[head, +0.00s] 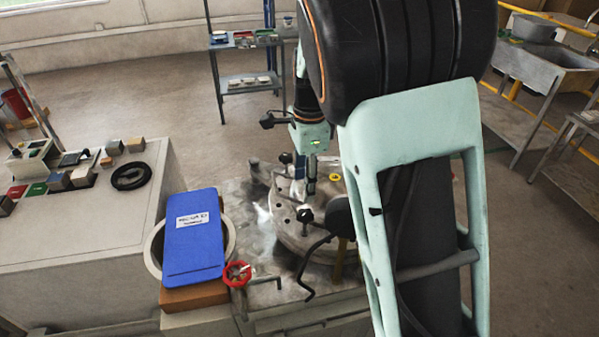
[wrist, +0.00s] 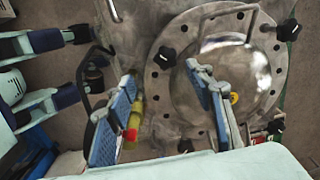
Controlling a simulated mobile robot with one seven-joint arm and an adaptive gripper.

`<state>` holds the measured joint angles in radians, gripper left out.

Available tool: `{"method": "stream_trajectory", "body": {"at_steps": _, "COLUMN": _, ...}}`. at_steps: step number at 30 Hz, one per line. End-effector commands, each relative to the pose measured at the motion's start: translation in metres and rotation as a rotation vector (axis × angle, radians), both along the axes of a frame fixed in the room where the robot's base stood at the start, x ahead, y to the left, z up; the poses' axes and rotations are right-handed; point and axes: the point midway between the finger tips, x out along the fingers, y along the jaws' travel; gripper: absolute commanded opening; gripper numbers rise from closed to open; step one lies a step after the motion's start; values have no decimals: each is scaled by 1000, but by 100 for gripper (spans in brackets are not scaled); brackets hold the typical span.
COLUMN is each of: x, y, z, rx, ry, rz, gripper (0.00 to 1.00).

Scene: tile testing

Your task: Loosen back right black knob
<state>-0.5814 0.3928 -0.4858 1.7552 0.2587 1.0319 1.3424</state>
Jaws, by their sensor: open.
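A round metal flange with a domed lid (wrist: 215,85) fills the middle of the wrist view; it also shows in the head view (head: 290,235). Several black knobs sit around its rim: an upper-left knob (wrist: 166,56), an upper-right knob (wrist: 288,29), a lower-right knob (wrist: 276,125) and a lower-left knob (wrist: 185,145). A black knob (head: 305,214) shows at the near side in the head view. My gripper (wrist: 162,75) is open and empty, its blue-padded fingers apart above the flange. My arm hides the flange's right side in the head view.
A blue clipboard (head: 193,235) and red handwheel (head: 237,273) stand left of the flange. A bent metal handle (wrist: 230,15) crosses the lid. A red-and-yellow fitting (wrist: 132,125) is beside the left finger. A shelf (head: 248,83) stands behind, with open floor around.

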Motion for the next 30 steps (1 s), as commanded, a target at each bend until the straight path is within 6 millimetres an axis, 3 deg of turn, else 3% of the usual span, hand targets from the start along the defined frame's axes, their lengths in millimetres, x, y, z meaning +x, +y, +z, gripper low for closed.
{"method": "stream_trajectory", "body": {"at_steps": 8, "x": 9, "y": -5, "z": -19, "rx": -46, "ry": 15, "rz": -27, "gripper": 48}}
{"method": "stream_trajectory", "body": {"at_steps": 21, "x": 8, "y": -6, "z": -95, "rx": -45, "ry": 16, "rz": -27, "gripper": 48}}
{"method": "stream_trajectory", "body": {"at_steps": 30, "x": 9, "y": -5, "z": -119, "rx": -44, "ry": 14, "rz": -25, "gripper": 48}}
